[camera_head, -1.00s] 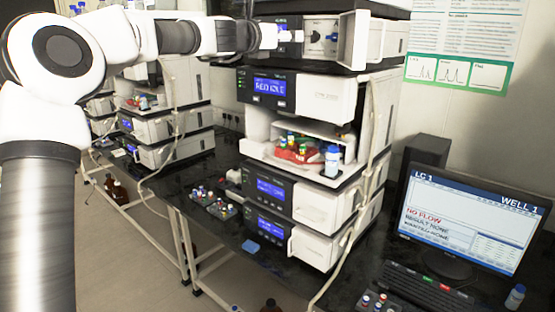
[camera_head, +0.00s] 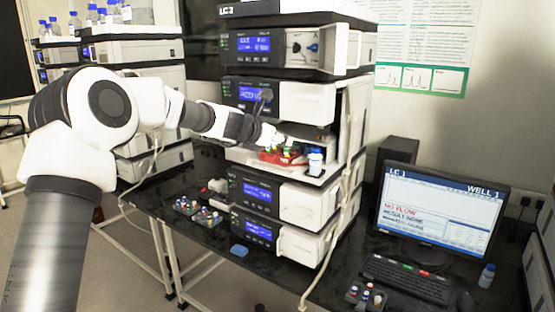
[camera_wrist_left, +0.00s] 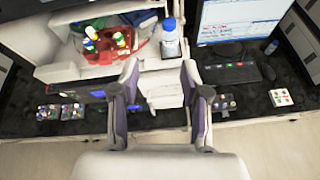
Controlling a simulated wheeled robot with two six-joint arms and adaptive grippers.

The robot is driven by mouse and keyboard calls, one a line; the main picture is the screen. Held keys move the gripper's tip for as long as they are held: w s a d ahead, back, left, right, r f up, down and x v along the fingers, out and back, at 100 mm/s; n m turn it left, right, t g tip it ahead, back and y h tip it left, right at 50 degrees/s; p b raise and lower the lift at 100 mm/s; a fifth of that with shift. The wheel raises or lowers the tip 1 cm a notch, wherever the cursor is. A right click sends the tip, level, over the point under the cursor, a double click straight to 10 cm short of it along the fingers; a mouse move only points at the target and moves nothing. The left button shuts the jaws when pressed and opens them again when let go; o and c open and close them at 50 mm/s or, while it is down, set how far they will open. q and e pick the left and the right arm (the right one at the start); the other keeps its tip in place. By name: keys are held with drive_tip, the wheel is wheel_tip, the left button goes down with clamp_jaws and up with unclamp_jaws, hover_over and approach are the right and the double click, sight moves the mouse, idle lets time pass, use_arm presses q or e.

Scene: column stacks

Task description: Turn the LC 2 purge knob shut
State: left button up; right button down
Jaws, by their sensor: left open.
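The near column stack carries a label (camera_head: 232,12) at its top left that is too small to read surely. Its pump module (camera_head: 262,43) has a lit blue display and a small dark blue knob (camera_head: 313,47) on the right of its front. The knob's exact angle is hard to make out. My left gripper (camera_head: 277,138) is well below the knob, by the open sampler bay, touching nothing that I can see. In the left wrist view my left gripper (camera_wrist_left: 160,97) is open and empty, its two fingers spread. My right gripper is not in view.
The bay holds a red tray (camera_head: 280,156) with coloured vials and a blue-capped bottle (camera_head: 315,162). A monitor (camera_head: 440,220) showing "NO FLOW" and a keyboard (camera_head: 415,278) stand at right. Vial racks (camera_head: 198,212) sit on the black bench. Another stack (camera_head: 125,52) stands behind my arm.

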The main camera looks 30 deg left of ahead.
use_arm(q)
drive_tip(key=shift+m+g, duration=0.3)
drive_tip(key=shift+g, duration=0.2)
drive_tip(key=f, duration=0.3)
drive_tip(key=d+f, duration=0.1)
drive_tip(key=f, duration=0.1)
drive_tip(key=shift+s, duration=0.4)
